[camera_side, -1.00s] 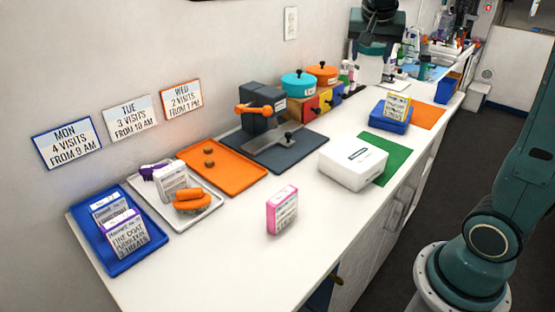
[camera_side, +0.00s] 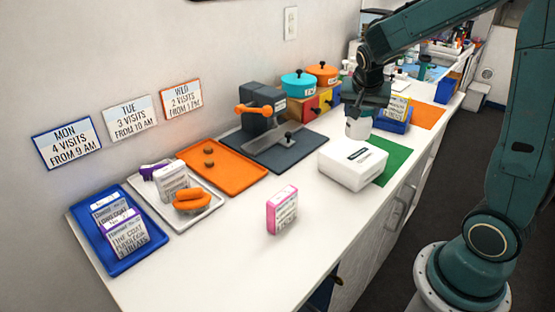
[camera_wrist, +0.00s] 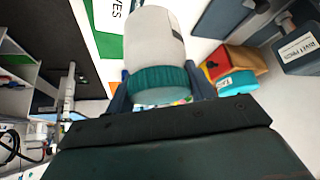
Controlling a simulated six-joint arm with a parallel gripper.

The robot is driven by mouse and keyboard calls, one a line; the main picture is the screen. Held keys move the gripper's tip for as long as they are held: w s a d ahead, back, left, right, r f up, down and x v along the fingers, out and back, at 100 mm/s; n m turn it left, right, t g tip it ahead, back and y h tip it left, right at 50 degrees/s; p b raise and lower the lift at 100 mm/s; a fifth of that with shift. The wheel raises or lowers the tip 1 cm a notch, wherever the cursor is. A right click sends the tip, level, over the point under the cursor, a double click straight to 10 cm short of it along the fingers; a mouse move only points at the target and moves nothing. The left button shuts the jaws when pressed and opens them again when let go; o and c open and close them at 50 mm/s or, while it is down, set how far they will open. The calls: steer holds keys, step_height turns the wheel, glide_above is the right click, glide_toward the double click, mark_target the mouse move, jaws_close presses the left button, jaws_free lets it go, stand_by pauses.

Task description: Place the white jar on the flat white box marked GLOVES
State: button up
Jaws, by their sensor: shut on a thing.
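The white jar (camera_side: 358,127) is held in my gripper (camera_side: 366,108) in the side view, just behind the flat white box (camera_side: 353,168). It looks raised off the counter, but the gap under it is hard to judge. In the wrist view, the jar (camera_wrist: 153,50) shows a ribbed teal lid between the fingers of my gripper (camera_wrist: 158,92). The box also shows at the top of the wrist view (camera_wrist: 106,14), with the letters "VES". Its top looks clear in the side view.
A green mat (camera_side: 391,158) lies beside the box. A dark grey mat (camera_side: 268,152) with a grey device lies to the left. A pink-edged carton (camera_side: 282,210) stands in front. Bare counter surrounds the carton.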

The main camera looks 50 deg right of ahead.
mark_target(359, 125)
steer(key=shift+f, duration=0.3)
steer(key=shift+f, duration=0.15)
steer(key=shift+f, duration=2)
steer(key=shift+f, duration=0.1)
steer(key=o, duration=1.1)
steer(key=shift+c, duration=0.2)
steer(key=shift+s+a+r, duration=0.15)
steer(key=shift+a+r, duration=0.1)
steer(key=shift+r, duration=0.35)
steer(key=v, duration=1.1)
